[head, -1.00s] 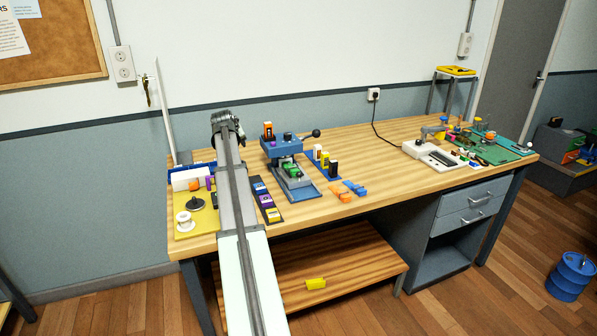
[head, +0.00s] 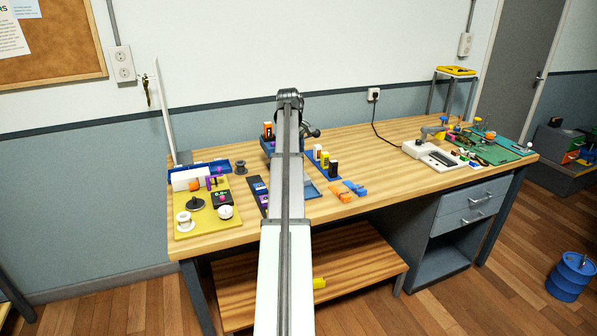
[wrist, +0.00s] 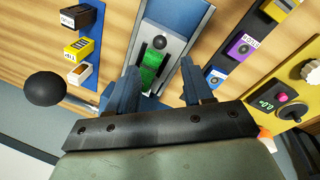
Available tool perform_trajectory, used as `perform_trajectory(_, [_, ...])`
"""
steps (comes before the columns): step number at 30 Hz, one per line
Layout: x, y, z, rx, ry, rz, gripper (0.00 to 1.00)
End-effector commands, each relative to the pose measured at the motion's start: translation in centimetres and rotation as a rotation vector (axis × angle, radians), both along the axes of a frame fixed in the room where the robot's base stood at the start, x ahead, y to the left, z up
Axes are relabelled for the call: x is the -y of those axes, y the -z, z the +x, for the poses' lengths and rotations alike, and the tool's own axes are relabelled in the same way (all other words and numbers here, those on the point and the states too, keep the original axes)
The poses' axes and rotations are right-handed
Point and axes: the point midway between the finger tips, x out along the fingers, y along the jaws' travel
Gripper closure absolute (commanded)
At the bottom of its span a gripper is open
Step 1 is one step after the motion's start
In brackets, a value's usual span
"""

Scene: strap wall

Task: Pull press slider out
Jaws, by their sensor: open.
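The press (head: 268,147) stands on the wooden workbench and is mostly hidden behind my arm in the head view. In the wrist view, its pale slider (wrist: 168,30) lies in a blue base, with a small black knob (wrist: 159,42) and a green block (wrist: 150,74) on it. My gripper (wrist: 158,67) is open above the slider, with one finger on either side of the green block. Nothing is held between the fingers. I cannot tell how high the fingertips are above the slider. The gripper's fingers do not show in the head view.
The press lever's black ball (wrist: 45,89) is left of my gripper in the wrist view. A blue rack (wrist: 80,45) of small boxes stands on that side. A dark rack (wrist: 228,62) of boxes lies to the right, with a yellow board (wrist: 300,75) beyond it.

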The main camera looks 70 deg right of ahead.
Motion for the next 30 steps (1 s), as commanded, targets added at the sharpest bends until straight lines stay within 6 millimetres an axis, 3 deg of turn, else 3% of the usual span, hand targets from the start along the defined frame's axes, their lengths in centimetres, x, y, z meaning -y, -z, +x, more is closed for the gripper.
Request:
perform_trajectory(6, [0.7,4.0,-0.2,-0.001,0.0,0.001,0.49])
perform_trajectory(15, [1.5,8.0,-0.3,0.001,0.0,-0.001,0.49])
perform_trajectory(21, [1.7,9.2,-0.3,0.001,0.0,-0.001,0.49])
perform_trajectory(30, [1.8,9.3,-0.3,0.001,0.0,-0.002,0.49])
